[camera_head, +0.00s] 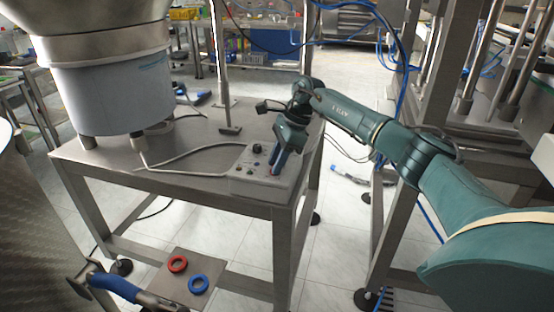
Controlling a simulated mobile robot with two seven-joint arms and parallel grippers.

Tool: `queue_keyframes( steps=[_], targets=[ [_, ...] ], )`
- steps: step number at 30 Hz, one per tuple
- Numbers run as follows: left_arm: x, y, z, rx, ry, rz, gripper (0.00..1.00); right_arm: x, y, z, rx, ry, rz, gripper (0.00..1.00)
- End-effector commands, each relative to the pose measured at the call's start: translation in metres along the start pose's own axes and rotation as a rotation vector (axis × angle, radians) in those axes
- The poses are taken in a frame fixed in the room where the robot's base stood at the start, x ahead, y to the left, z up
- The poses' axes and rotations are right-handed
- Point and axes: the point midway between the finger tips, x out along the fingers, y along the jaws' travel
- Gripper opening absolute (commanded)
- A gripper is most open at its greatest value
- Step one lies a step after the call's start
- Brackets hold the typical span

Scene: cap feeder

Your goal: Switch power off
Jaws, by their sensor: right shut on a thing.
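A light grey control box (262,182) sits on the front right corner of the metal table. Its sloped face carries dark knobs (256,148) and small coloured buttons, and a grey cable leaves its left side. My right gripper (277,167) reaches down from the right onto the right part of this face. It is shut on the power switch, which the fingers largely hide. The switch's position cannot be made out. My left gripper is not in view.
The metal table (205,185) carries a large feeder bowl (110,95) at the left and a metal post (222,75) behind. A red ring (177,264) and a blue ring (198,284) lie on a low plate. Another metal frame stands at the right.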

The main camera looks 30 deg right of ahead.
Motion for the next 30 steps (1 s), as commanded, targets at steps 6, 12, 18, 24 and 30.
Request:
queue_keyframes(
  steps=[6, 12, 18, 24, 30],
  targets=[
    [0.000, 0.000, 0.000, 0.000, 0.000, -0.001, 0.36, 0.000, 0.000, 0.000, -0.003, 0.000, -0.001, 0.04],
    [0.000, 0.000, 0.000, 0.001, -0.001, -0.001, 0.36, 0.000, 0.000, 0.000, -0.002, 0.000, -0.001, 0.44],
    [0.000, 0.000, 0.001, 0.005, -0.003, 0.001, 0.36, 0.000, 0.000, 0.000, -0.001, 0.000, -0.001, 0.49],
    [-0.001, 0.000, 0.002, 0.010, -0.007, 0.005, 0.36, -0.007, -0.001, 0.001, 0.000, 0.000, -0.003, 0.49],
    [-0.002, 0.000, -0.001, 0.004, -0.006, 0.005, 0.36, -0.042, -0.001, 0.001, 0.000, -0.001, -0.005, 0.49]
  ],
)
